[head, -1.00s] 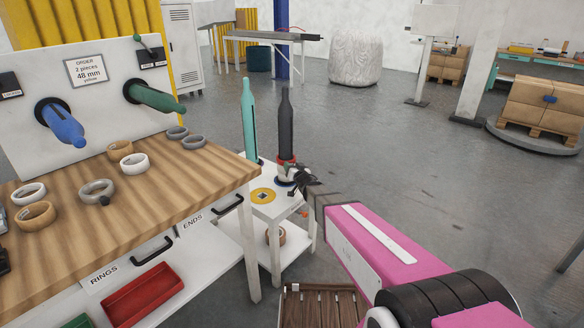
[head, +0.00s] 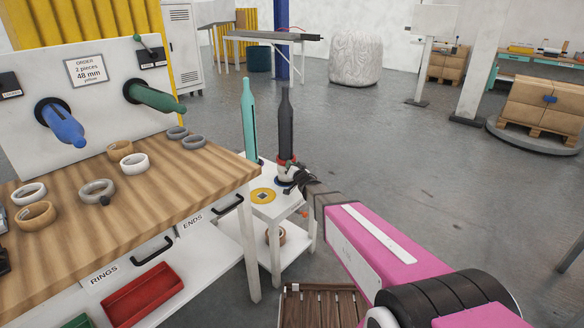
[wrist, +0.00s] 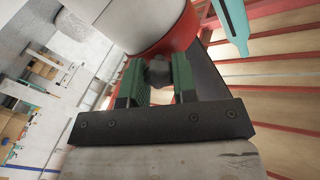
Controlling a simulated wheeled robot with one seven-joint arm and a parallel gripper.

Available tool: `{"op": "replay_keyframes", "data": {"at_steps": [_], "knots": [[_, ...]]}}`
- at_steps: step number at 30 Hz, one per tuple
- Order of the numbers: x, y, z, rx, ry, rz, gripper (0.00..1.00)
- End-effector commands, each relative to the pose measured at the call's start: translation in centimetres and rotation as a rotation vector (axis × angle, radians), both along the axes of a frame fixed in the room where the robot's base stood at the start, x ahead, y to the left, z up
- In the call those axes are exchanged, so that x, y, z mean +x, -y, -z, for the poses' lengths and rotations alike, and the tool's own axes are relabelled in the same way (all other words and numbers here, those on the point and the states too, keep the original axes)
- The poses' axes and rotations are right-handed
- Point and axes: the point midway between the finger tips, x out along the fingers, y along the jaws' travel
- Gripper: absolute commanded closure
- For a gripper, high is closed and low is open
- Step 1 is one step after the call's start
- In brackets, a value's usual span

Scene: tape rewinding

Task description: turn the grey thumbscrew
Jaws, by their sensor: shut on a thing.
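The grey thumbscrew (wrist: 158,70) sits between the green finger pads of my gripper (wrist: 159,80) in the wrist view. The pads press on it from both sides, so the gripper is shut on it. A red collar (wrist: 185,37) and a white body are just above it in that view. In the head view my gripper (head: 298,179) is at the foot of the dark grey bottle-shaped post (head: 286,125), beside its red collar (head: 285,160). The thumbscrew is too small and covered to make out there.
A teal bottle-shaped post (head: 249,120) stands left of the dark one on a small white stand (head: 270,208). A yellow disc (head: 262,196) lies on that stand. The wooden bench (head: 150,200) with several tape rings is to the left. Open floor lies to the right.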

Motion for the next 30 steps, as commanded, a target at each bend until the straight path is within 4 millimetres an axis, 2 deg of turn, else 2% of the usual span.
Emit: {"op": "replay_keyframes", "data": {"at_steps": [12,13,15,25,30], "knots": [[0.0,0.1,0.1,0.05,-0.024,0.0,0.97],[0.0,0.0,0.1,0.049,-0.024,0.0,0.7],[0.0,0.1,0.1,0.049,-0.024,0.0,0.48],[-0.1,0.1,0.0,0.049,-0.023,0.001,0.48],[-1.1,0.5,0.0,0.049,-0.024,0.0,0.48]]}}
